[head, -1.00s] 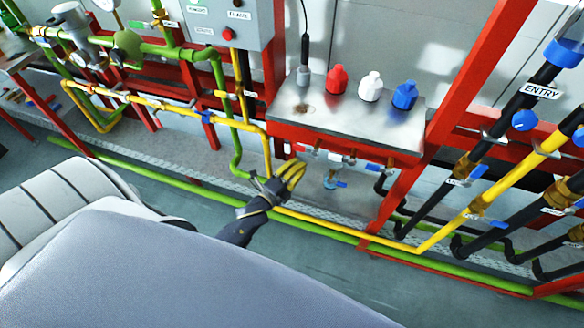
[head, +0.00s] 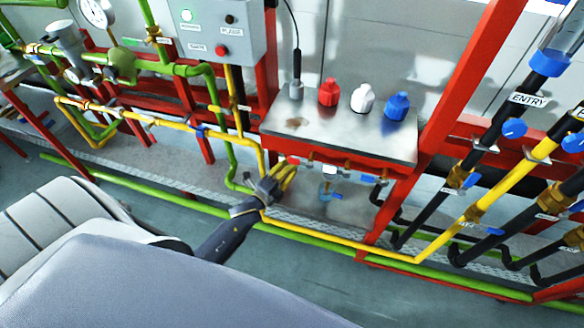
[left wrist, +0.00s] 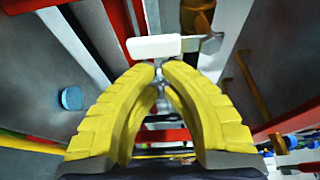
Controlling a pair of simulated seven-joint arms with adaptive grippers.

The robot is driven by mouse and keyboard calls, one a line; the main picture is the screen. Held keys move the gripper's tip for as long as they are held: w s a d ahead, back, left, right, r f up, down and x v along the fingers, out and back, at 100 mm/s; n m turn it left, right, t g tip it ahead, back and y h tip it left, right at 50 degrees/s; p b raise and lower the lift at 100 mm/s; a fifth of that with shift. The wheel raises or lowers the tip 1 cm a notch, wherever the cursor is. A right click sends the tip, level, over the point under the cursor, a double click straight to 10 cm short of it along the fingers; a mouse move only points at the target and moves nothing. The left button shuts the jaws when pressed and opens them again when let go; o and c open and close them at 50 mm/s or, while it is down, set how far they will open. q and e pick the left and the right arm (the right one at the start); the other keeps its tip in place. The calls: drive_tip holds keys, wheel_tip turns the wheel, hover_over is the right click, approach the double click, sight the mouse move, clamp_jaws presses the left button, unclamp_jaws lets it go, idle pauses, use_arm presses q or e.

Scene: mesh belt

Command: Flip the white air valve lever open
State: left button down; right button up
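The white lever (left wrist: 153,46) shows in the left wrist view as a short pale bar lying across the picture, just beyond my fingertips. My left gripper (head: 290,172) has yellow fingers and reaches the row of small valves under the steel box in the head view. In the left wrist view the fingertips of this gripper (left wrist: 160,69) are drawn together with nothing clearly between them. The tips lie just below the white lever; I cannot tell whether they touch it. A red lever (head: 293,160) lies close by the fingertips in the head view. My right gripper is out of view.
The steel box (head: 345,135) with red, white and blue knobs on top overhangs the valves. A blue valve handle (head: 327,192) sits below them. A yellow pipe (head: 335,238) runs low in front, and a red post (head: 440,120) stands to the right.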

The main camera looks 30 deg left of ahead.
use_arm(q)
drive_tip(key=shift+s+a+f+m+g, duration=0.1)
drive_tip(key=shift+a+f+m+g, duration=0.2)
drive_tip(key=shift+m, duration=0.5)
drive_tip(key=s+a+r+m+g+y, duration=0.1)
drive_tip(key=a+r+m+g+y, duration=0.1)
drive_tip(key=a+m, duration=0.5)
drive_tip(key=m+g+y, duration=0.1)
drive_tip(key=m+y, duration=0.1)
drive_tip(key=m, duration=0.3)
drive_tip(key=shift+s+a+y, duration=0.25)
drive_tip(key=shift+a+y, duration=0.05)
drive_tip(key=shift+a, duration=0.1)
idle(0.4)
drive_tip(key=shift+a, duration=0.1)
idle(0.4)
